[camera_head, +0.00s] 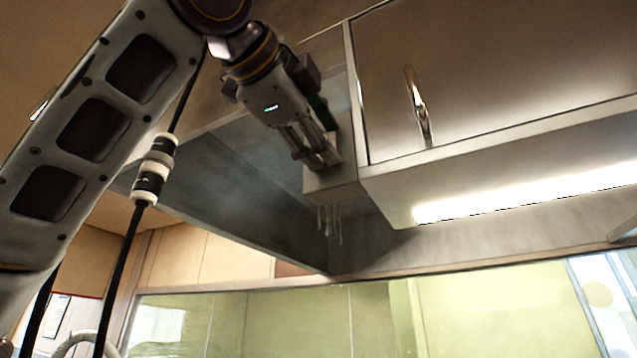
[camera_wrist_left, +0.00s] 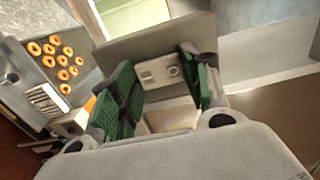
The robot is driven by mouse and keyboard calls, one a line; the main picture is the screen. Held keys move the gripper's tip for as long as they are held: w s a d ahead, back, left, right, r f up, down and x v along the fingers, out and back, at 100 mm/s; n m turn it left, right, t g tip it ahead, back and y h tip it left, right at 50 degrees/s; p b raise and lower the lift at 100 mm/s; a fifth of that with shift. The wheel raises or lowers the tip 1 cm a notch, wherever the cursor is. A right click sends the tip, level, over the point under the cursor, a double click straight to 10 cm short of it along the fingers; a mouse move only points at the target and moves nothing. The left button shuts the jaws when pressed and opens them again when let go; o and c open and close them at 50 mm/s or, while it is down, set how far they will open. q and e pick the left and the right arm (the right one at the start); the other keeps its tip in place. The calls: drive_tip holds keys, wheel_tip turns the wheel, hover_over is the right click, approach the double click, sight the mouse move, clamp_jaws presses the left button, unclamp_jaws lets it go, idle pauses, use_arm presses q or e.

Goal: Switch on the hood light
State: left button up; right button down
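The hood (camera_head: 235,165) is a grey metal box high on the left in the head view, with a dim underside. A small control panel (camera_wrist_left: 147,75) with a round knob (camera_wrist_left: 173,71) and small buttons shows in the left wrist view, on a pale housing. My left gripper (camera_head: 322,160) is raised at the hood's right end, against the grey corner block (camera_head: 335,186). In the left wrist view its green-padded fingers (camera_wrist_left: 160,88) are apart, with the panel showing between them. I cannot tell whether they touch it. My right gripper is not in view.
A wall cabinet (camera_head: 480,75) with a metal handle (camera_head: 416,105) is right of the hood. A lit strip lamp (camera_head: 530,195) runs beneath it. In the left wrist view, a tray (camera_wrist_left: 43,72) with several orange rings lies far below.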

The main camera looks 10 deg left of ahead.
use_arm(q)
drive_tip(key=o, duration=0.4)
drive_tip(key=shift+s, duration=0.1)
drive_tip(key=v, duration=1.1)
drive_tip(key=shift+s, duration=0.35)
drive_tip(key=shift+a, duration=0.15)
idle(0.3)
